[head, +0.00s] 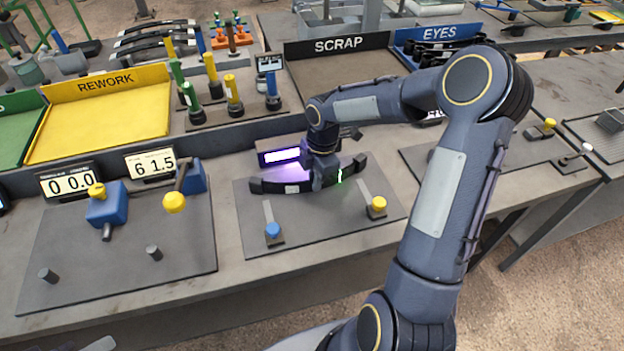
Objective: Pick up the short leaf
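A dark, curved leaf (292,188) lies across the dark mat in the middle, with a small pale label and dark end blocks. I cannot tell whether it rests on the mat or sits just above it. My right gripper (323,178) comes down over the middle of this leaf, with a green light on its right side and a purple glow at its left. Its fingers are hidden, so I cannot tell whether they hold the leaf. More curved leaves (152,42) lie stacked at the back left; their lengths are hard to compare. My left gripper is not in view.
The mat (330,222) bears blue (272,230) and yellow (377,204) knobs. A lit display (280,156) stands behind. A yellow REWORK tray (105,112), a SCRAP tray (338,75) and colored upright tools (232,90) are further back. A blue-clamped fixture (106,205) stands left.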

